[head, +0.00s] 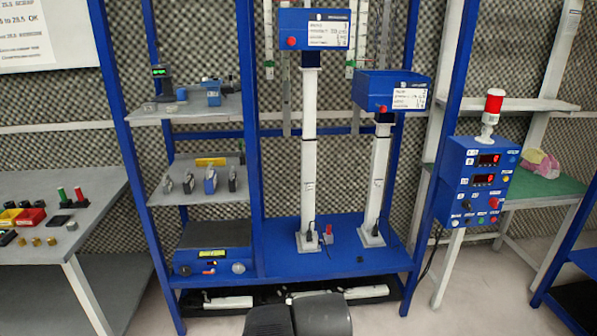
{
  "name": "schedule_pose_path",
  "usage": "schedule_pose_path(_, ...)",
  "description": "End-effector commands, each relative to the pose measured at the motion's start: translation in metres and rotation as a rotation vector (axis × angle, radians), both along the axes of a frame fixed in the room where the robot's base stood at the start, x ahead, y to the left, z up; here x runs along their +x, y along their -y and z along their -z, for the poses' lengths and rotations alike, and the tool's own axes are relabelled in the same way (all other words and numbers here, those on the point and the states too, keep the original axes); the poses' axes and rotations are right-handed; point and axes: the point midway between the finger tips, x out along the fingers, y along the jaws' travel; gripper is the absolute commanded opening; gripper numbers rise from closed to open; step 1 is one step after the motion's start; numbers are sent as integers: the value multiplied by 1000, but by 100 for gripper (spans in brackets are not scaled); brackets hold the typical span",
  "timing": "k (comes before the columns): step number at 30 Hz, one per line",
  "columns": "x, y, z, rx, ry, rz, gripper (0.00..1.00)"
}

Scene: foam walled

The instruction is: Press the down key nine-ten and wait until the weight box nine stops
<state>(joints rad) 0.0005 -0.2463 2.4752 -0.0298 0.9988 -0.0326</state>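Two blue boxes with white label cards ride on white columns in the blue frame. The left box (314,30) is higher and the right box (392,92) is lower. Their labels are too small to read, so I cannot tell which is weight box nine. A blue control box (458,172) at the right has two red-lit displays, a black knob, a red button and several small keys. I cannot tell which is the down key nine-ten.
A red and white signal lamp (492,112) stands on the control box. A grey table (90,215) with small coloured parts is at the left. Shelves (190,110) with instruments stand inside the frame. A green-topped bench (545,190) is behind the control box. Pale floor shows at right.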

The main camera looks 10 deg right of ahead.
Motion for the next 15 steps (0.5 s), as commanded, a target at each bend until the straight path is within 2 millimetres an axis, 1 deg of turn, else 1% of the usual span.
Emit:
schedule_pose_path(1,3,-2,1,8,19,14,13)
schedule_pose_path(3,3,-2,1,8,19,14,0)
schedule_pose_path(15,3,-2,1,8,18,14,0)
